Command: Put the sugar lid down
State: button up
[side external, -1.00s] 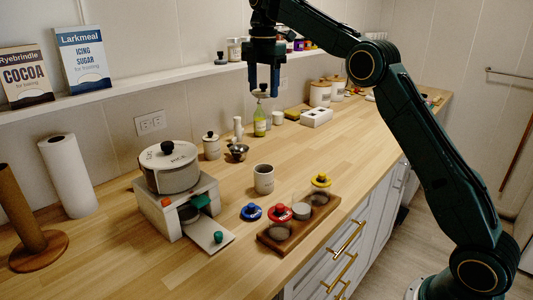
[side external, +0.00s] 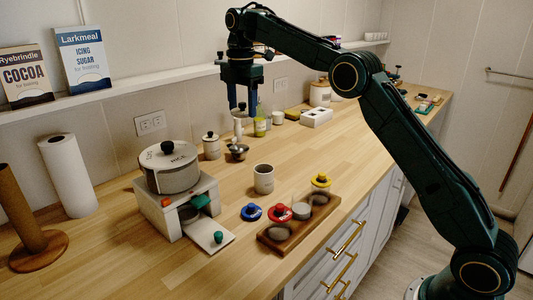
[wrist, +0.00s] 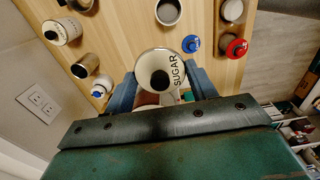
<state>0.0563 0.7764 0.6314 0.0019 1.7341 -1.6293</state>
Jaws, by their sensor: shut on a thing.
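The sugar lid (wrist: 146,62) is a cream disc with a black knob and the word SUGAR, seen from above in the wrist view. My gripper (wrist: 163,91) is shut on it, with one blue finger on each side of the knob. In the side view my gripper (side external: 241,104) points down and holds the lid above the back part of the counter, near the wall. The lid looks small there and is partly hidden by the fingers.
A mug (side external: 263,180), a wooden tray (side external: 275,240) with coloured-knob lids, and a pot (side external: 170,172) on a stand are nearer. Bare counter (side external: 310,150) lies to the right of the mug.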

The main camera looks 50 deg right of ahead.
send_over(231, 196)
notch_tip(231, 196, down, 4)
jog(key=shift+f, duration=0.25)
jog(key=shift+d+f, duration=0.1)
notch_tip(231, 196, down, 20)
jog(key=shift+r, duration=0.15)
dwell(0.8)
jog(key=o, duration=1)
jog(key=shift+c, duration=0.2)
